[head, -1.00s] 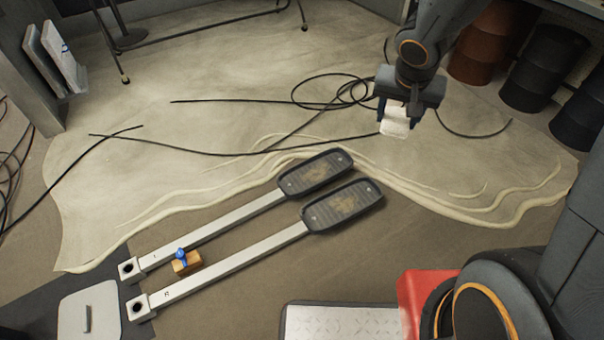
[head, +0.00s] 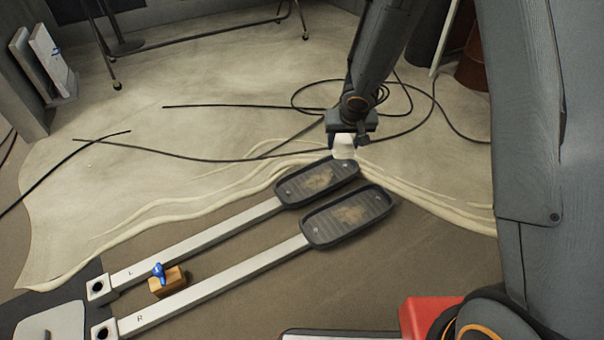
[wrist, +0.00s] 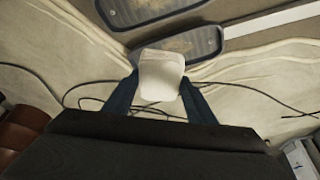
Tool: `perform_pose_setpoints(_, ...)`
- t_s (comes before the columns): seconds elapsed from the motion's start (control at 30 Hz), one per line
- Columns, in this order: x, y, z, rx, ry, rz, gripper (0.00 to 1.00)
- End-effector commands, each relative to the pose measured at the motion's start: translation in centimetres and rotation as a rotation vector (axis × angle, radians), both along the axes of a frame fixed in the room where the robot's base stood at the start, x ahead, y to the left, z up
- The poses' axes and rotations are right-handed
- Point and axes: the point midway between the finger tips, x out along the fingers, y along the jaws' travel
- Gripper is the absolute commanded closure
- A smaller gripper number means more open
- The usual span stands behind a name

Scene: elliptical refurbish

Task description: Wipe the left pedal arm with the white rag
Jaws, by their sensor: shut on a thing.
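Two pedal arms lie side by side on the floor, each a pale metal bar ending in a dark foot pedal with brownish smudges. The left pedal arm (head: 206,238), marked L, is the farther one, and its pedal (head: 317,184) also shows in the wrist view (wrist: 184,46). The right pedal arm (head: 225,282), marked R, lies nearer. My gripper (head: 346,143) is shut on the white rag (head: 345,152), just beyond the far right end of the left pedal. In the wrist view the rag (wrist: 161,75) sits between the blue fingers; I cannot tell whether it touches the pedal.
A wooden block with a blue-handled piece (head: 167,280) lies between the bars. Black cables (head: 230,157) run over the rumpled cream sheet (head: 130,195). A red object (head: 425,315) is at the lower right. Bare brown floor is at the front.

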Motion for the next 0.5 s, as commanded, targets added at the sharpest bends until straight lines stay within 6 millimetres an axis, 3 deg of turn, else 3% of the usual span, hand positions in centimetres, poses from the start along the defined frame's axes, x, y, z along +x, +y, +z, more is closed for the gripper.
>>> perform_pose_setpoints(0.23, 4.2, 5.6, -8.3, 0.0, 0.005, 0.176, 0.67)
perform_pose_setpoints(0.5, 6.0, 10.7, -16.5, 0.002, 0.006, 0.34, 0.67)
